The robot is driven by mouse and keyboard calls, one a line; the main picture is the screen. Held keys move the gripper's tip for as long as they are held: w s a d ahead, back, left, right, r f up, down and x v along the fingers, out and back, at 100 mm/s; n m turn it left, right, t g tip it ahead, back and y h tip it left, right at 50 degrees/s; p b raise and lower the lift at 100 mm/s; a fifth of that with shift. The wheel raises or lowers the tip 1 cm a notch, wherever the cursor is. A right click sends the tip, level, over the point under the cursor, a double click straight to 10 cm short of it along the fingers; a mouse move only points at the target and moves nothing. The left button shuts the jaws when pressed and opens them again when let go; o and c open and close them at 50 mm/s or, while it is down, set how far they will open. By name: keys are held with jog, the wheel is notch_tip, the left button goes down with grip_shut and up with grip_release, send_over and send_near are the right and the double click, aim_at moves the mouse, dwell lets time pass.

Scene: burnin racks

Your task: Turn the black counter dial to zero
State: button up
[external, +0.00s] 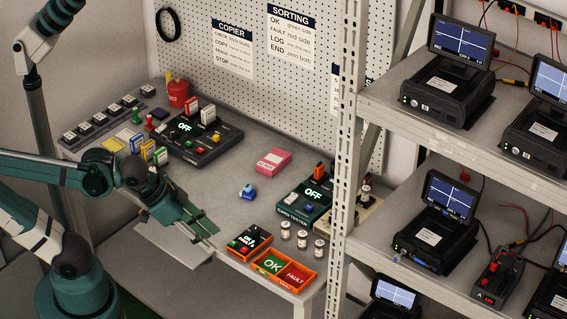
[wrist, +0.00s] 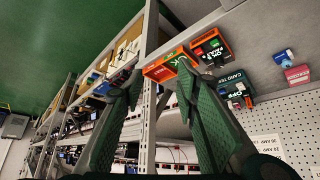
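A small black box with an orange edge (external: 250,241) sits near the front of the bench; it carries white markings and small red and green parts. It also shows in the wrist view (wrist: 211,49). I take it for the counter, but its black dial and the dial's setting are too small to make out. My gripper (external: 203,228) is left of this box, apart from it and empty. In the wrist view my gripper (wrist: 158,76) has its two green fingers spread apart, with the orange tray between and beyond the tips.
The orange OK/FAULT tray (external: 285,268) is in front of the box. Several white-capped cylinders (external: 302,239) stand right of it. The card tester (external: 304,202) is behind, and a blue block (external: 247,192) lies left of that. A rack post (external: 345,160) rises at right.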

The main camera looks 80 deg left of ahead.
jog(key=w, duration=0.1)
jog(key=n+g+p, duration=0.5)
jog(key=g+p, duration=0.2)
jog(key=p, duration=0.9)
send_over(255, 230)
jog(key=shift+f, duration=2.9)
jog(key=shift+f+m, duration=0.1)
jog(key=shift+m, duration=0.2)
jog(key=shift+f+b, duration=0.3)
jog(key=shift+f, duration=3.5)
jog(key=c, duration=0.9)
